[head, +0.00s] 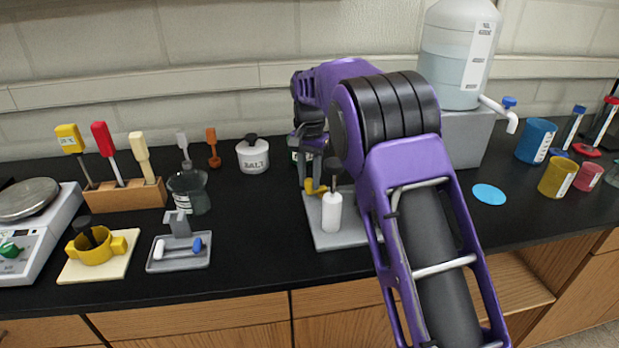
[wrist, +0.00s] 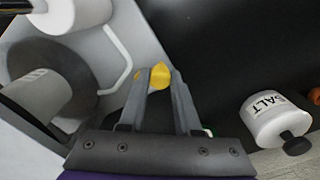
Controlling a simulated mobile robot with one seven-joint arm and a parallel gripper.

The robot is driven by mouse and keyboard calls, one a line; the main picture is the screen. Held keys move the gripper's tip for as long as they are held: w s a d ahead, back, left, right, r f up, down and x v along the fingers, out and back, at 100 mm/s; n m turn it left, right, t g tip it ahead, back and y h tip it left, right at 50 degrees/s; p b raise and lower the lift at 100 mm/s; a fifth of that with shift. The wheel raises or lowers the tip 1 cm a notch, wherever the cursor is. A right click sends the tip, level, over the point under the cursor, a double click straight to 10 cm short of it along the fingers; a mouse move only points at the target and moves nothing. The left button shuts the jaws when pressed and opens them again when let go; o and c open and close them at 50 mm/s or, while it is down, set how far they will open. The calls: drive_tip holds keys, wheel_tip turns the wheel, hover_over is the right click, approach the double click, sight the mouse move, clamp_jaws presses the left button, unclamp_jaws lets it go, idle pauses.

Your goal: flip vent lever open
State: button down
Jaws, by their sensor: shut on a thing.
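The vent lever is a small yellow piece (head: 316,188) on the fixture with a grey base plate (head: 335,240) in the middle of the bench. The fixture also carries a white cylinder (head: 332,213) with a dark rod above it. My gripper (head: 306,182) reaches down beside the fixture, partly hidden behind my arm. In the wrist view the fingertips (wrist: 159,76) are closed on the yellow lever (wrist: 160,77). The back of the fixture is hidden by my arm in the head view.
A salt jar (head: 253,154) stands behind and left of the fixture, and a beaker (head: 189,192) further left. A large bottle (head: 458,60) on a grey stand is at the back right. A small tray (head: 180,263) lies front left. Bench between tray and fixture is clear.

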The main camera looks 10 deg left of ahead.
sight(309, 180)
drive_tip(key=c, duration=0.6)
unclamp_jaws()
wheel_tip(309, 180, up, 17)
drive_tip(key=shift+r, duration=0.2)
